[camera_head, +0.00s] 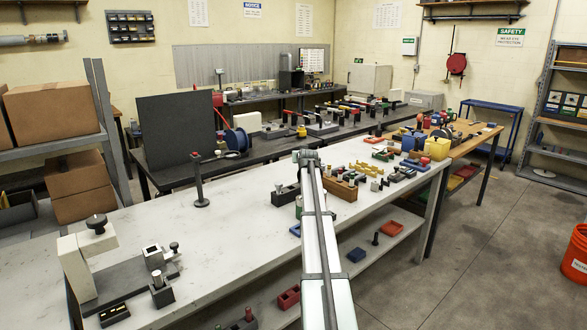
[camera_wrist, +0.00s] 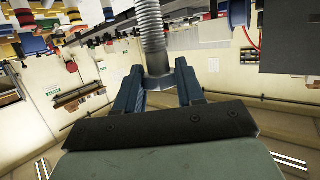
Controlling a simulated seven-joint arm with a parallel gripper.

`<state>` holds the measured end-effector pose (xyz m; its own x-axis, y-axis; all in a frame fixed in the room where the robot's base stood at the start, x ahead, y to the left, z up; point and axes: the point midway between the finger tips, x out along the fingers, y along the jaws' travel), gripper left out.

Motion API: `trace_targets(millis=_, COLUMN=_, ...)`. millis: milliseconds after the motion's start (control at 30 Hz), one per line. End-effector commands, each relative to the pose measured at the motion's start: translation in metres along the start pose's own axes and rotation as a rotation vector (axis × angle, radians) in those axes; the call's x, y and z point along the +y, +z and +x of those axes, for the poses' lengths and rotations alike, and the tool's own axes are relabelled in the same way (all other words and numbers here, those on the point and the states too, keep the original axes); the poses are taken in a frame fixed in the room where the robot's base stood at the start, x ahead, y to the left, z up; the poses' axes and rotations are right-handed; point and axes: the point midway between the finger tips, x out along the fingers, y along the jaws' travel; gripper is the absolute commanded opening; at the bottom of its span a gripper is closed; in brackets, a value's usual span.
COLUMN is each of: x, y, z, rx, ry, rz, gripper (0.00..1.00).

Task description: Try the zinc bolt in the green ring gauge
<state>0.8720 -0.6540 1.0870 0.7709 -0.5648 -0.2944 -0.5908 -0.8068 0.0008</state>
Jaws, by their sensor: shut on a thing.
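In the wrist view my gripper (camera_wrist: 158,86) has its two blue-grey fingers closed on a silver threaded bolt (camera_wrist: 152,32). The bolt's shank runs away from the fingers to the top of the picture, and its wider end sits between them. In the head view my arm reaches over the pale bench, and the gripper and bolt cannot be made out behind it. A green piece (camera_head: 383,156) lies among the parts at the bench's far right. Another small green piece (camera_head: 298,202) shows beside my arm, partly hidden. I cannot tell which is the ring gauge.
A wooden block with pegs (camera_head: 341,188) and a dark block (camera_head: 284,196) stand close to my arm. A black post (camera_head: 199,182) stands upright to the left. A grey stand (camera_head: 78,262) is at the front left. The pale bench (camera_head: 235,230) is clear between them.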

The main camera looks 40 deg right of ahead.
Motion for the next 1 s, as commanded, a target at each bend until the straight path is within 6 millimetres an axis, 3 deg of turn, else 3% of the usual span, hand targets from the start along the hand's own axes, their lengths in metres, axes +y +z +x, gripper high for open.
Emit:
trace_targets(millis=33, x=0.008, y=-0.006, z=-0.024, rx=0.004, ry=0.008, rz=0.002, gripper=0.00)
trace_targets(millis=200, x=0.017, y=-0.010, z=-0.089, rx=0.003, ry=0.006, rz=0.003, gripper=0.00)
trace_targets(millis=367, x=0.007, y=0.004, z=-0.127, rx=0.000, ry=-0.032, rz=-0.009, gripper=0.00)
trace_targets(millis=533, x=-0.003, y=0.018, z=-0.136, rx=0.000, ry=-0.082, rz=-0.024, gripper=0.00)
trace_targets(millis=1000, x=-0.005, y=0.019, z=-0.133, rx=0.000, ry=-0.106, rz=-0.032, gripper=0.00)
